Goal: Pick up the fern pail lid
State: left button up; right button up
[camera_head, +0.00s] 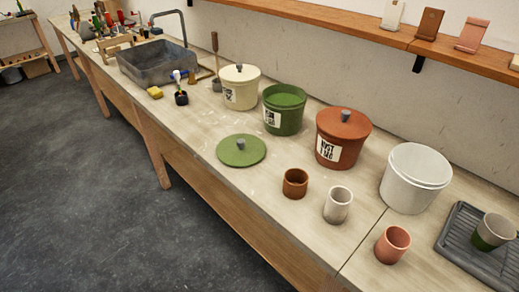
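The lid and the pail are apart. Nothing covers the lid. Neither of my grippers shows in the head view.
A cream lidded pail (240,93), a rust-red lidded pail (340,146) and a white pail (413,183) stand along the back. Brown (295,184), white (338,205) and pink (393,244) cups stand right of the lid. A grey sink (158,65) is far left.

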aim_at(239, 150)
jog(key=i+j+z, duration=0.1)
jog(key=z, duration=0.3)
jog(key=i+j+z, duration=0.1)
jog(key=j+z, duration=0.2)
jog(key=z, duration=0.15)
jog(key=j+z, duration=0.2)
jog(key=z, duration=0.2)
jog(key=i+j+z, duration=0.1)
jog(key=j+z, duration=0.15)
jog(key=z, duration=0.2)
